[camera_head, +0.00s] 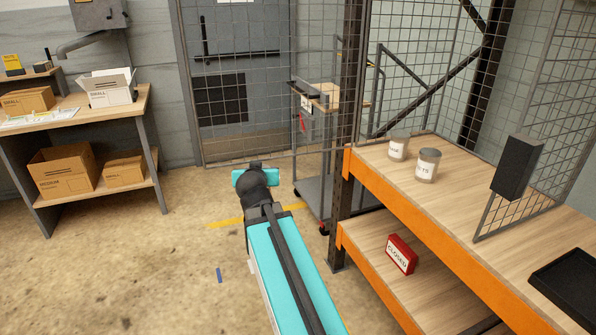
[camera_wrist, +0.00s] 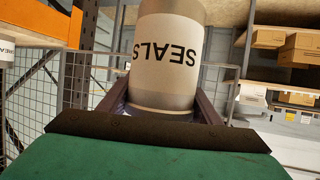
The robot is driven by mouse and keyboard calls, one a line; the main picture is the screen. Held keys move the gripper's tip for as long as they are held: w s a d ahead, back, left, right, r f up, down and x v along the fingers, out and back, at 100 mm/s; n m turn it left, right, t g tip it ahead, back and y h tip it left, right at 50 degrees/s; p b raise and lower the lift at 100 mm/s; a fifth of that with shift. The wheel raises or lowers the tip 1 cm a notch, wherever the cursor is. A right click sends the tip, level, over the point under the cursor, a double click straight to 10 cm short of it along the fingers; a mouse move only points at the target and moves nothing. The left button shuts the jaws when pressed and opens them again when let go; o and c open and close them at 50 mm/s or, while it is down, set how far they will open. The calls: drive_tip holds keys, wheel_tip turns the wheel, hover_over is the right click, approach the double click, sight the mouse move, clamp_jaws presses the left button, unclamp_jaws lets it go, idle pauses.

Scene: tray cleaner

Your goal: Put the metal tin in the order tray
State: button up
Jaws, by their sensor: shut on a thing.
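A metal tin (camera_wrist: 172,50) labelled SEALS fills the upper middle of the wrist view, its lettering upside down there. My gripper (camera_wrist: 165,108) is shut on it, with one dark finger on each side. In the head view my arm reaches forward over the open floor, and the held tin is hidden behind the arm's end. A black tray (camera_head: 570,287), likely the order tray, lies on the right end of the wooden shelf top and is cut off by the picture edge. My gripper is well to the left of it.
Two labelled containers (camera_head: 428,165) (camera_head: 398,146) stand on the orange-edged shelf (camera_head: 385,195). A dark box on a post (camera_head: 517,168) and a mesh panel rise between them and the tray. A red CLOSED sign (camera_head: 401,254) sits below. A cart (camera_head: 312,185) stands behind.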

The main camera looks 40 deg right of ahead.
drive_tip(key=w+a+r+n+y, duration=0.1)
drive_tip(key=w+a+n+y, duration=0.1)
drive_tip(key=a, duration=0.6)
drive_tip(key=w+a+r+n+t+y, duration=0.1)
drive_tip(key=a+n+y, duration=0.1)
drive_tip(key=a, duration=0.7)
drive_tip(key=w+a+r+n+t+y, duration=0.1)
drive_tip(key=w+a+r+n+y, duration=0.1)
drive_tip(key=a, duration=0.7)
drive_tip(key=shift+w+a+n+y, duration=0.2)
drive_tip(key=shift+w+n+y, duration=0.2)
drive_tip(key=shift+y, duration=0.4)
drive_tip(key=shift+d, duration=0.1)
